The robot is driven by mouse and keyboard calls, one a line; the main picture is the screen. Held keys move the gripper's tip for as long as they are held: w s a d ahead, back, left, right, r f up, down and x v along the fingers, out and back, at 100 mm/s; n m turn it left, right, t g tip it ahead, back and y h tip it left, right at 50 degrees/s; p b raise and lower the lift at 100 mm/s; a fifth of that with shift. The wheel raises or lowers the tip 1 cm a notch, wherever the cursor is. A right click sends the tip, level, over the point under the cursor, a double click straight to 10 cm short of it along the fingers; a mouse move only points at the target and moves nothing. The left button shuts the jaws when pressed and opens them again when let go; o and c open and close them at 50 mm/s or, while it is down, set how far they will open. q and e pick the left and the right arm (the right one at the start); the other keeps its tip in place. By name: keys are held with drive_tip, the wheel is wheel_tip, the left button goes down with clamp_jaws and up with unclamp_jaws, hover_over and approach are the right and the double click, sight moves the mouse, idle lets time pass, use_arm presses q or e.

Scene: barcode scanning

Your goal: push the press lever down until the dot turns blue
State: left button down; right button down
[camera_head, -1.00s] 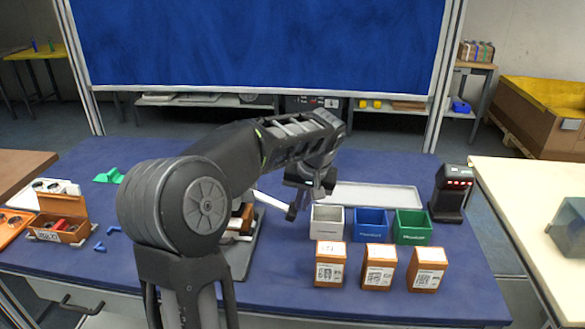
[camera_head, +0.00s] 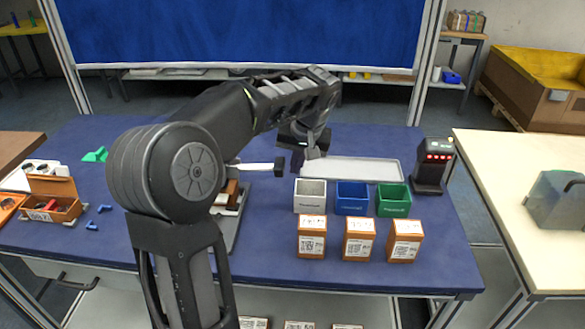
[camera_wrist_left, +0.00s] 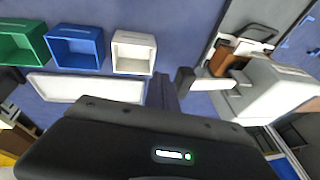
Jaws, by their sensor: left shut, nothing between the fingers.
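The press (camera_head: 232,210) stands on the table mostly hidden behind my left arm. Its white lever (camera_head: 255,167) sticks out to the right, roughly level, with a dark tip (camera_head: 280,166). In the left wrist view the lever (camera_wrist_left: 215,84) and its dark tip (camera_wrist_left: 185,80) lie just right of my gripper's fingers. My left gripper (camera_head: 298,160) is shut and empty, beside the lever tip; the wrist view shows the gripper (camera_wrist_left: 163,92) close to it, but I cannot tell whether they touch. I cannot make out the dot. My right gripper is not in view.
White (camera_head: 310,196), blue (camera_head: 352,198) and green (camera_head: 394,201) bins stand to the right, with brown labelled boxes (camera_head: 359,240) in front. A pale tray (camera_head: 350,169) lies behind them. A black scanner (camera_head: 432,168) stands at the table's right.

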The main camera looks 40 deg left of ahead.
use_arm(q)
drive_tip(key=w+d+r, duration=0.1)
drive_tip(key=d+r, duration=0.4)
drive_tip(key=r, duration=0.1)
drive_tip(key=shift+r, duration=0.35)
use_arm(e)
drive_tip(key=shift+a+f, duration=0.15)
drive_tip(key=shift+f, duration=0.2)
use_arm(q)
drive_tip(key=shift+w, duration=0.1)
